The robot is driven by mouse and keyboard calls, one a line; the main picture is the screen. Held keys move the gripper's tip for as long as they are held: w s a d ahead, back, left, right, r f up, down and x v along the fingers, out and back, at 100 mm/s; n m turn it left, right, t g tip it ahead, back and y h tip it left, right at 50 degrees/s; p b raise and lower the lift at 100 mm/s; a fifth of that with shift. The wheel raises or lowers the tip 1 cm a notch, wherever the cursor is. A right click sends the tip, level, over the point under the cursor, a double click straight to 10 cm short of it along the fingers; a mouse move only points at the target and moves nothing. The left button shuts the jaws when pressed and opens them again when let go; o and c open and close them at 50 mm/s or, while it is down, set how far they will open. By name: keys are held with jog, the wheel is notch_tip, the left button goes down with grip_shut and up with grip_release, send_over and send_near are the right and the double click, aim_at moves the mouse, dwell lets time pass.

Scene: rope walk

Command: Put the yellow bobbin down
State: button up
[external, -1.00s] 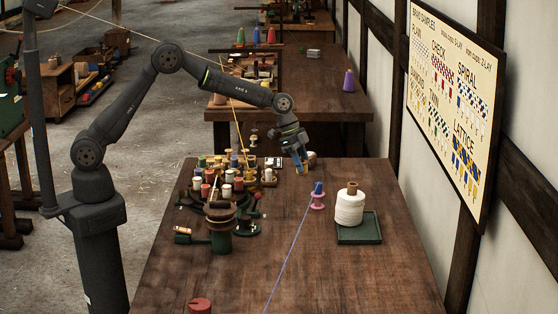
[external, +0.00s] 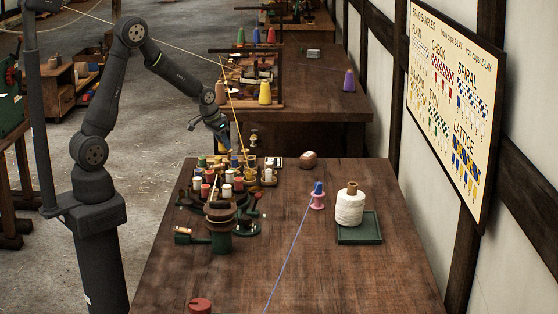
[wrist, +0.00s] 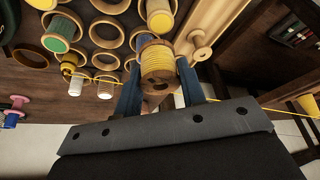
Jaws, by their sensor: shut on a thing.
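My gripper (wrist: 160,90) is shut on the yellow bobbin (wrist: 157,63), a wooden spool wound with yellow yarn, held between its two blue fingers in the wrist view. A yellow strand (wrist: 232,99) runs off to the right of the fingers. In the external view my gripper (external: 234,148) hangs over the far end of the bobbin rack (external: 248,228), too small there to show the held bobbin clearly. Round wooden holders (wrist: 106,32) lie beyond the held bobbin in the wrist view. Some hold bobbins, among them another yellow one (wrist: 160,14) and a green one (wrist: 60,27); several are empty.
A white yarn cone (external: 349,208) stands on a green tray (external: 358,238). A copper-coloured round object (external: 308,160) lies at the table's far edge. The table's front right is clear.

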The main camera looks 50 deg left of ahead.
jog(key=s+a, duration=0.1)
jog(key=a, duration=0.1)
jog(key=s+a+n, duration=0.1)
jog(key=a, duration=0.1)
jog(key=s+a+n, duration=0.1)
jog(key=a, duration=0.1)
jog(key=shift+s+f+y, duration=0.2)
jog(key=shift+f+y, duration=0.05)
jog(key=shift+y, duration=0.05)
dwell(0.4)
